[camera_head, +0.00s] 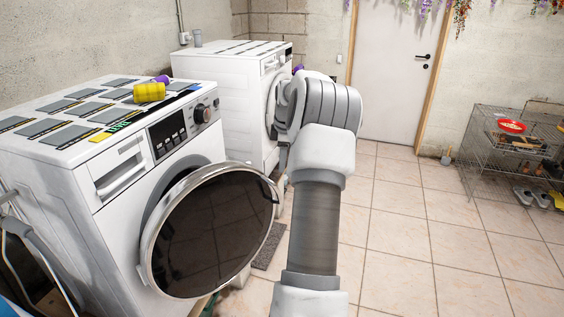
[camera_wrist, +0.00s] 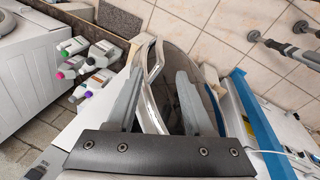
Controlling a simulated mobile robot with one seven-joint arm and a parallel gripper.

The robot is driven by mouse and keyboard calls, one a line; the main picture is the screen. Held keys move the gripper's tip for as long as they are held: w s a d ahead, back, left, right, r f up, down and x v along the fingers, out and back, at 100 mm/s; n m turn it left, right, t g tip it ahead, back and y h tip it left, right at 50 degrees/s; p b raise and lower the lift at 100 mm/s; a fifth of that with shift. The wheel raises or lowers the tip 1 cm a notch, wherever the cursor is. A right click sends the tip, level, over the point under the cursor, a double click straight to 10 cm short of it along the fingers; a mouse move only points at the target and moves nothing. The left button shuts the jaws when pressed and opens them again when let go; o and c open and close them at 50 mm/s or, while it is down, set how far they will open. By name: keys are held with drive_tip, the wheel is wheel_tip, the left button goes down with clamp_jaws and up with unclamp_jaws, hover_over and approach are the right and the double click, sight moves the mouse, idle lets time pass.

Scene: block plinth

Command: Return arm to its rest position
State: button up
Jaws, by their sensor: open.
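My arm reaches forward and up across the middle of the head view, in front of the two washing machines. My gripper (camera_wrist: 157,90) is open in the wrist view, with its two grey fingers well apart. The silver door rim (camera_wrist: 150,80) shows between and beyond the fingers; I cannot tell whether they touch it. In the head view the fingers are mostly hidden behind the wrist. The round dark washer door (camera_head: 212,235) stands wide open on the near washing machine (camera_head: 60,190), to the left of my arm.
A second white washer (camera_head: 215,88) stands behind. A yellow object (camera_head: 149,92) lies on the near washer's top. Several capped bottles (camera_wrist: 85,65) show in the wrist view. A wire rack (camera_head: 480,150) with a red bowl (camera_head: 512,126) stands right. The tiled floor (camera_head: 410,240) right of my arm is clear.

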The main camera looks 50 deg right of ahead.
idle(0.3)
drive_tip(key=w+a+r+m, duration=0.1)
drive_tip(key=a+r, duration=0.3)
drive_tip(key=a, duration=0.7)
drive_tip(key=w+a+r+m+t, duration=0.1)
drive_tip(key=a+r, duration=0.3)
drive_tip(key=a, duration=0.7)
drive_tip(key=w+a+r+m, duration=0.15)
drive_tip(key=a+r, duration=0.25)
drive_tip(key=a, duration=0.7)
drive_tip(key=s+a+r+m+t+y, duration=0.1)
drive_tip(key=s+a, duration=0.5)
drive_tip(key=a, duration=0.2)
drive_tip(key=s+a+r+m+t, duration=0.1)
drive_tip(key=s+a+m, duration=0.1)
drive_tip(key=s+a, duration=0.45)
drive_tip(key=s+a+f+m, duration=0.1)
drive_tip(key=s+f, duration=0.2)
drive_tip(key=s, duration=0.7)
drive_tip(key=shift+a, duration=0.3)
